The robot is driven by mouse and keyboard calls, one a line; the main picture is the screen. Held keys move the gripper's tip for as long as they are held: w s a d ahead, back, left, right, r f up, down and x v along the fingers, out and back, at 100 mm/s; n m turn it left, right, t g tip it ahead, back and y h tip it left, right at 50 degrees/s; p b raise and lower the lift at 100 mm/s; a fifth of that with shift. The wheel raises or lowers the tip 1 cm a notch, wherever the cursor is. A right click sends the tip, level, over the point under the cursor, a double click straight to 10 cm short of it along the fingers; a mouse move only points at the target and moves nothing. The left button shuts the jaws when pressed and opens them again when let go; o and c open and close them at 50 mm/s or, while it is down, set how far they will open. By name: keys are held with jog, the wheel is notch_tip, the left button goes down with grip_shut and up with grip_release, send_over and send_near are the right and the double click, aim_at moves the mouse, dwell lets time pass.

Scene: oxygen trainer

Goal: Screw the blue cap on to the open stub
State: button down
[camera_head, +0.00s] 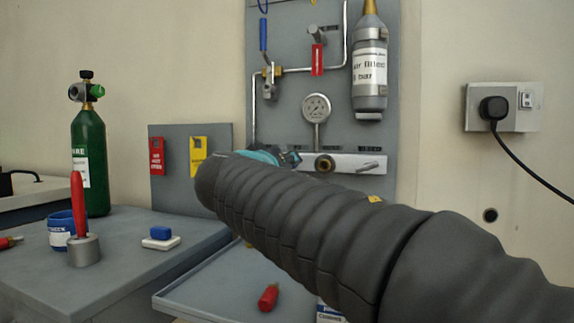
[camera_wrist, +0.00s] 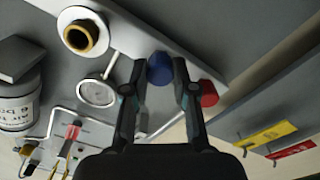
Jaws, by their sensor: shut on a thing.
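My gripper (camera_wrist: 158,72) is shut on the blue cap (camera_wrist: 160,67), which sits between its fingertips in the wrist view. The open stub (camera_wrist: 83,37) is a brass ring on a pale round collar, left of the cap and apart from it. In the head view, the open stub (camera_head: 324,165) shows on the pale metal bar (camera_head: 345,160), just right of my gripper (camera_head: 290,158). The blue cap is hidden there behind my arm. The cap appears in front of the bar; whether it touches is not clear.
A red rounded piece (camera_wrist: 208,93) is beside the right finger. A pressure gauge (camera_head: 316,107) and pipes are above the bar. A green cylinder (camera_head: 90,160) and a red-topped grey holder (camera_head: 84,251) stand left. A red piece (camera_head: 269,297) lies on the lower tray (camera_head: 215,285).

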jog(key=shift+m, duration=1.2)
jog(key=shift+m, duration=0.6)
jog(key=c, duration=0.9)
grip_release()
jog(key=shift+s, duration=0.1)
jog(key=shift+s+a+n+p, duration=0.25)
jog(key=shift+s+n, duration=0.25)
jog(key=shift+n, duration=0.35)
jog(key=shift+s+a+n+p, duration=0.1)
jog(key=shift+s+n+p, duration=0.15)
jog(key=shift+s+n, duration=0.45)
jog(key=shift+w+n, duration=0.2)
jog(key=shift+n, duration=0.15)
